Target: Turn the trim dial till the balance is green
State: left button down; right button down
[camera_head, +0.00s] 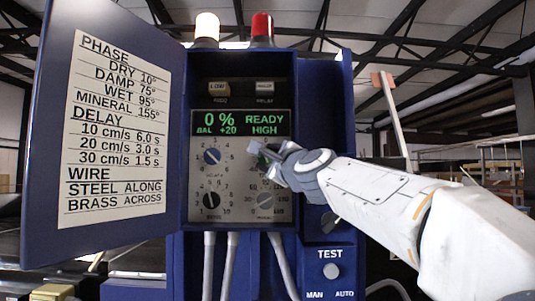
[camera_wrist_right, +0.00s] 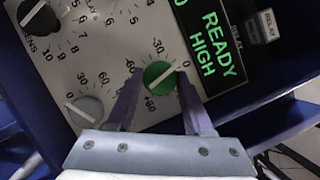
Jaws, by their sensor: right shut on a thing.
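The green trim dial (camera_wrist_right: 158,77) sits on the grey panel with a scale marked -30, 0 and +60. A white line crosses its face at a slant. My right gripper (camera_wrist_right: 160,75) is shut on it, one finger on each side; in the head view the right gripper (camera_head: 263,154) mostly hides the dial. The display (camera_head: 240,123) reads 0 %, BAL +20, READY and HIGH in green letters; part of it also shows in the right wrist view (camera_wrist_right: 210,40). My left gripper is not in view.
A blue dial (camera_head: 211,156), a black dial (camera_head: 211,200) and a grey dial (camera_head: 264,200) share the panel. The open door (camera_head: 100,130) with its printed card stands at left. A TEST button (camera_head: 331,271) is at lower right. White and red lamps (camera_head: 262,28) stand on top.

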jog(key=shift+r+n+g+h+p, duration=0.15)
jog(key=shift+n+g+p, duration=0.7)
jog(key=shift+n+p, duration=1.6)
jog(key=shift+r+n+g+h+p, duration=0.2)
jog(key=shift+n+g+p, duration=0.65)
jog(key=shift+n+p, duration=1.6)
jog(key=shift+f+m+p, duration=0.15)
jog(key=shift+m+p, duration=0.2)
jog(key=shift+m, duration=0.05)
jog(key=shift+c, duration=1.5)
grip_release()
jog(key=shift+s, duration=0.1)
jog(key=b+v, duration=0.3)
jog(key=v, duration=0.7)
jog(key=shift+s+d, duration=0.1)
